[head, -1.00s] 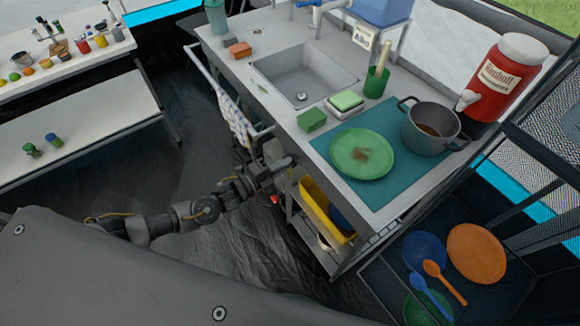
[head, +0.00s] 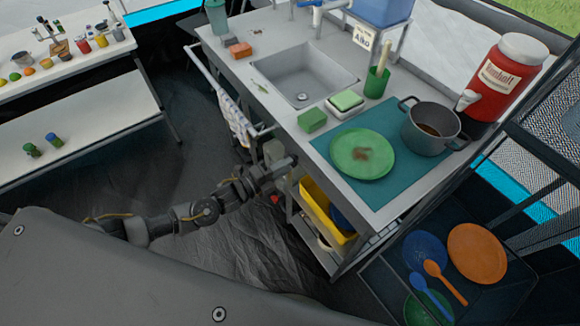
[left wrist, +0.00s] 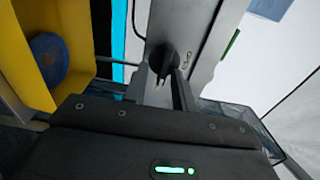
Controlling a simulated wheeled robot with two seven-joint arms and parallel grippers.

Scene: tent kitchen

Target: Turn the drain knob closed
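The drain knob looks to be the dark round part (left wrist: 162,57) on a grey metal panel in the left wrist view. My left gripper (left wrist: 170,85) is right in front of it, with its fingers pointing at it. Whether the fingers touch the knob or grip it cannot be made out. In the head view my left gripper (head: 284,163) is at the front of the sink counter (head: 285,125), just below the top edge. The knob is hidden there. The sink basin (head: 300,80) is empty, with a round drain in its floor. My right gripper is not in view.
A yellow bin (head: 322,212) stands on the shelf under the counter, close to my left gripper. A towel (head: 235,122) hangs on the front rail. A green plate (head: 362,154) and a pot (head: 430,130) stand on top. The floor to the left is clear.

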